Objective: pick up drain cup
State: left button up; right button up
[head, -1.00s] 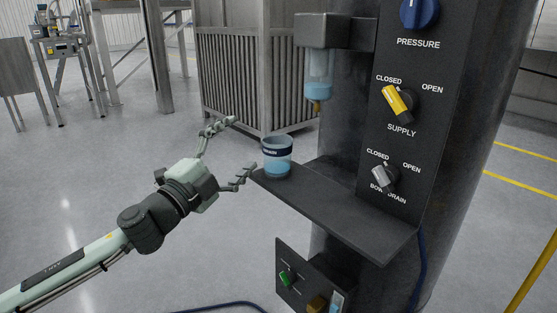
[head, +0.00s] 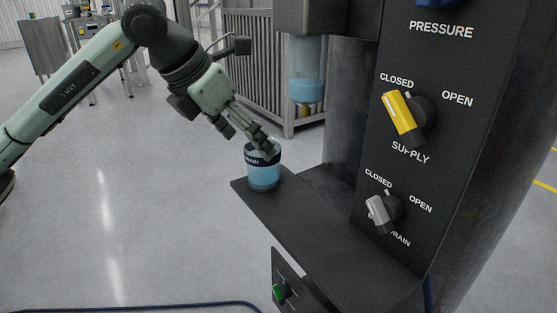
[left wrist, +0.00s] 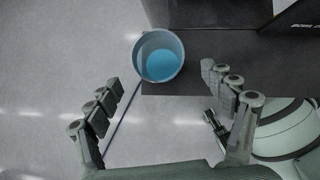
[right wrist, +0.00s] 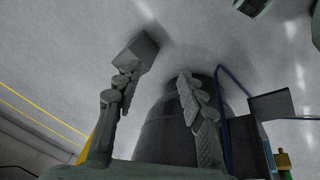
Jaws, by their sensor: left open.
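The drain cup (head: 263,178) is a clear cup with a dark lettered band and blue liquid inside. It stands upright on the outer left corner of the dark shelf (head: 325,225). My left gripper (head: 262,146) reaches down over the cup from the upper left, its fingers partly covering the rim. In the left wrist view, the cup (left wrist: 159,57) lies ahead, between the lines of the spread fingers; nothing is gripped. Contact with the rim cannot be told. My right gripper (right wrist: 160,80) shows only in the right wrist view, open and empty, with its fingers apart.
A sight glass (head: 307,85) with blue liquid hangs behind and above the shelf. The panel carries a yellow supply handle (head: 403,117) and a grey drain handle (head: 380,210). A fenced frame (head: 262,55) stands behind. Open floor lies left of the shelf.

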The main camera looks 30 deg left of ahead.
aim_at(263, 161)
pick_arm(q)
jog(key=x, duration=0.6)
jog(key=shift+f, duration=0.1)
jog(key=shift+w+f, duration=0.25)
jog(key=shift+f, duration=0.05)
jog(key=shift+d+f, duration=0.1)
jog(key=shift+w, duration=0.1)
jog(key=shift+c, duration=0.8)
jog(key=c, duration=1.1)
jog(key=shift+c, duration=0.2)
pick_arm(e)
jog(key=shift+s+f, duration=0.25)
jog(key=shift+f, duration=0.15)
